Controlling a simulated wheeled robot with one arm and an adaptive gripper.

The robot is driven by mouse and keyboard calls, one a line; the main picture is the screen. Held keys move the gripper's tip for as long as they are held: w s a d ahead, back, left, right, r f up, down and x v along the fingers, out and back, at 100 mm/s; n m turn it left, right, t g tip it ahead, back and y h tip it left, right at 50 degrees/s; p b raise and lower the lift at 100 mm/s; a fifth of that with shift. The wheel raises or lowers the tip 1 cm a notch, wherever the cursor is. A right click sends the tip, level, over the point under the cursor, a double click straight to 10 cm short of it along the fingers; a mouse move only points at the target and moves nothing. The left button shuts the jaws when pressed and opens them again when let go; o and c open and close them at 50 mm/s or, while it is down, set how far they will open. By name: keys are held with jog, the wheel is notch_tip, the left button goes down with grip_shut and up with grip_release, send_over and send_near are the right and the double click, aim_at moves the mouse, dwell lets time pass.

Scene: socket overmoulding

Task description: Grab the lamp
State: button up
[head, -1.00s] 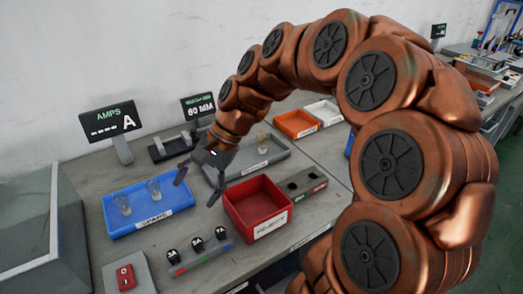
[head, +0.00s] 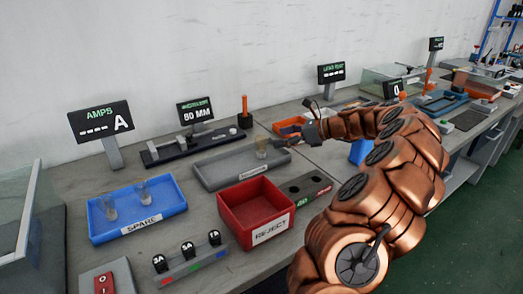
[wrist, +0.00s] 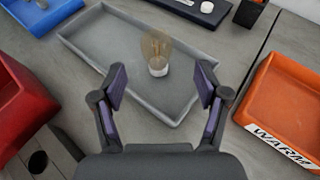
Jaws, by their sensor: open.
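A lamp, a clear amber-tinted bulb with a white base, stands in the grey tray (head: 222,178) near its right end; the lamp (head: 262,149) is small in the head view. In the wrist view the lamp (wrist: 157,54) stands upright in the grey tray (wrist: 88,58), ahead of my gripper and between the lines of its fingers. My gripper (wrist: 160,88) is open and empty, its two fingers spread at either side over the tray's near end. In the head view my gripper (head: 284,143) is just right of the lamp, partly hidden by its own wrist.
A blue SPARE tray (head: 180,203) with two clear bulbs stands left. The red REJECT bin (head: 245,222) is in front of the grey tray. An orange WARM tray (wrist: 282,105) lies right of my gripper. A dark fixture (head: 168,153) stands behind.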

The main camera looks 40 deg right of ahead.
aim_at(261, 142)
jog(key=shift+a+b+x, duration=0.2)
jog(key=shift+b+x, duration=0.1)
jog(key=shift+x, duration=3.5)
jog(key=shift+s, duration=0.1)
jog(key=c, duration=1.1)
